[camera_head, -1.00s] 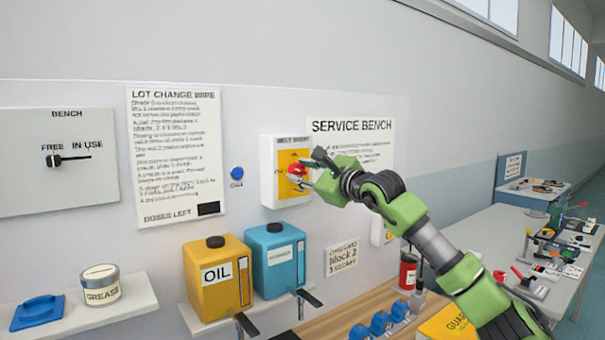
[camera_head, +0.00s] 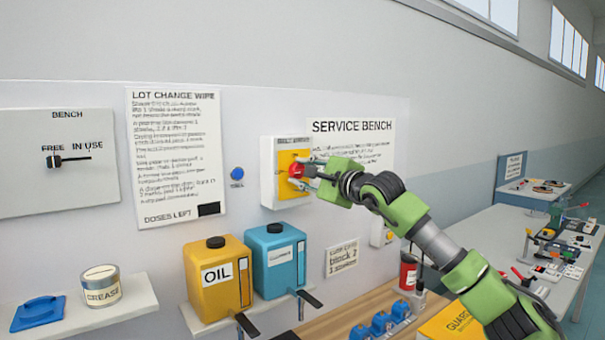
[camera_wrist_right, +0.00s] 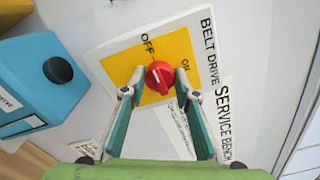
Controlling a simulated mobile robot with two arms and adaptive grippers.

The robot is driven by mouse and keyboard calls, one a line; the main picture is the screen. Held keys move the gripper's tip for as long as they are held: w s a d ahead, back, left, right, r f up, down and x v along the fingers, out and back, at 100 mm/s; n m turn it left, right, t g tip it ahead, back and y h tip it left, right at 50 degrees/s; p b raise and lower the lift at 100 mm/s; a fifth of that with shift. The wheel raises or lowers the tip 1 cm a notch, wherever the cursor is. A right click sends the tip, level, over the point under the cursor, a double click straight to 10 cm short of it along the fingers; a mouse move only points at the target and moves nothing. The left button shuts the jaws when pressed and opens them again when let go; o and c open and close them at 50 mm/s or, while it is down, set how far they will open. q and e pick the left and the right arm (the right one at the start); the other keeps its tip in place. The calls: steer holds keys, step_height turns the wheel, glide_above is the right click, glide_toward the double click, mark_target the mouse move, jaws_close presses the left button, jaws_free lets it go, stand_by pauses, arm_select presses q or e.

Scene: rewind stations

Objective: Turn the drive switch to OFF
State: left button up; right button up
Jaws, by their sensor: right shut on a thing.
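The drive switch is a red knob (camera_head: 296,170) on a yellow plate in a white box (camera_head: 267,185) on the wall. In the right wrist view the red knob (camera_wrist_right: 159,77) sits on the yellow plate (camera_wrist_right: 122,68), with OFF and ON printed near its edges and BELT DRIVE beside it. Which mark the knob points to is hard to tell. My right gripper (camera_head: 304,173) is at the knob; in the wrist view its fingers (camera_wrist_right: 154,88) lie on either side of it, shut on it. My left gripper is not in view.
A yellow OIL can (camera_head: 218,285) and a blue can (camera_head: 274,262) stand on a shelf below the box. A blue button (camera_head: 237,173) is left of the box. A grease tin (camera_head: 101,287) is at lower left.

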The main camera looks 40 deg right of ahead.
steer(key=o, duration=1.1)
steer(key=s, duration=0.4)
steer(key=shift+a+r, duration=0.25)
steer(key=shift+a, duration=0.05)
glide_toward(299, 169)
steer(key=s, duration=0.3)
steer(key=shift+s+a+f, duration=0.2)
steer(key=shift+a+f, duration=0.1)
